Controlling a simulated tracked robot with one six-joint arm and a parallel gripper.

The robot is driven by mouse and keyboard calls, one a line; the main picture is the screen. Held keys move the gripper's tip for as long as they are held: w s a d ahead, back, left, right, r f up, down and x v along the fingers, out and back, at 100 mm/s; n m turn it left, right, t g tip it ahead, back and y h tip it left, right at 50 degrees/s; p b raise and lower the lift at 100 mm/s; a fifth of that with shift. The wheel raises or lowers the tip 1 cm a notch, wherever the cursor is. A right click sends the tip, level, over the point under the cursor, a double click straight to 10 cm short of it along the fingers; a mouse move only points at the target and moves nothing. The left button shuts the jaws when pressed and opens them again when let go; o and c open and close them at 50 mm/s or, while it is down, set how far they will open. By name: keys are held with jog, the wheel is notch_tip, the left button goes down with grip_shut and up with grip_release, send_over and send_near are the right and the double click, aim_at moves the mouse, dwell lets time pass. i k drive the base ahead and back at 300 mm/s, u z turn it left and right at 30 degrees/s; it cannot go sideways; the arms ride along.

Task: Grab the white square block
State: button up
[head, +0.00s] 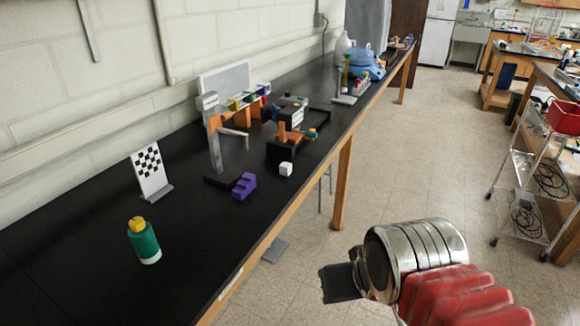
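The white square block (285,169) is a small white cube on the black table (100,236), close to its front edge. It stands just right of a purple stepped block and in front of the orange and black assembly. My gripper (328,284) is at the lower right, off the table's front edge over the floor, well apart from the block. Its dark tip points left. The fingers are seen from the side, so their opening is hidden.
The purple block (244,186) is beside the white block. Behind them are an orange-black assembly (290,140) and a grey upright frame (214,140). A green bottle (144,241) and a checkerboard stand (151,170) are at left.

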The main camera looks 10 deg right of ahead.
aim_at(285, 168)
jog(key=i, duration=0.9)
jog(key=u, duration=0.1)
jog(key=k, duration=0.5)
jog(key=z, duration=2.1)
